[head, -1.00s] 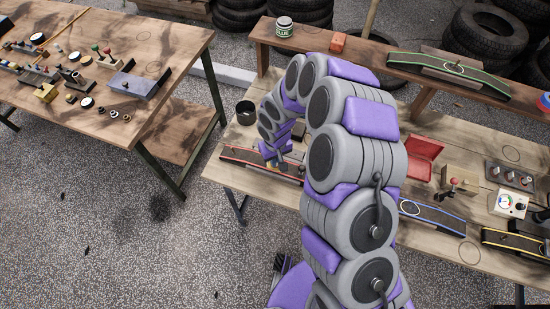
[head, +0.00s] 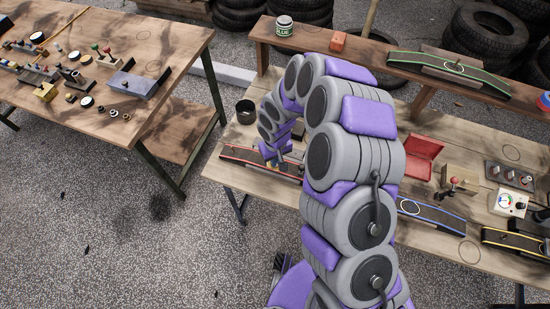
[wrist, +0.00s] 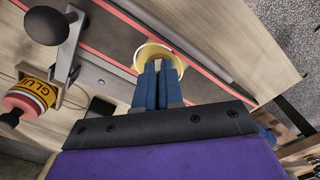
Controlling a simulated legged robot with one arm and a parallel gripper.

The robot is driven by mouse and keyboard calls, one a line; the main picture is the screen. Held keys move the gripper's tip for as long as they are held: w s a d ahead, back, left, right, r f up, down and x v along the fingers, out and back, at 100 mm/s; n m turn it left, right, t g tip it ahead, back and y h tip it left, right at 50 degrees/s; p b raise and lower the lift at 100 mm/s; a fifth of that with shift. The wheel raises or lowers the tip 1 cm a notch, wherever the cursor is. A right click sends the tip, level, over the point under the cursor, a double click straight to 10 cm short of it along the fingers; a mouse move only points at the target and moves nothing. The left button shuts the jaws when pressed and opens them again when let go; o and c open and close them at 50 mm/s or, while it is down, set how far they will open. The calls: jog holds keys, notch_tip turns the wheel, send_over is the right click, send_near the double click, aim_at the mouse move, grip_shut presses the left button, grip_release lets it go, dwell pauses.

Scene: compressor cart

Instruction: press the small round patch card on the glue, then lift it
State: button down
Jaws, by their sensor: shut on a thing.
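The small round patch card (wrist: 160,54) shows in the wrist view as a pale yellow disc at my fingertips. My gripper (wrist: 159,68) has its two blue fingers close together, shut on the card, and they cover part of it. The card is over the dark belt with red edges (wrist: 110,28); I cannot tell whether it touches the belt. Any glue under it is hidden. In the head view the red-edged belt (head: 238,155) lies at the left end of the bench, with my gripper (head: 271,160) low over it.
A tin marked GLUE (wrist: 30,97) and a dark round-headed tool (wrist: 48,25) are left of my fingers. The bench (head: 245,184) also holds a dark cup (head: 246,112), a red open case (head: 424,157) and a blue-edged belt (head: 432,216). A raised shelf runs behind.

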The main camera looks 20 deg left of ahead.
jog(key=shift+r, duration=0.1)
dwell(0.4)
jog(key=shift+r+p, duration=1.4)
jog(key=shift+r, duration=2.5)
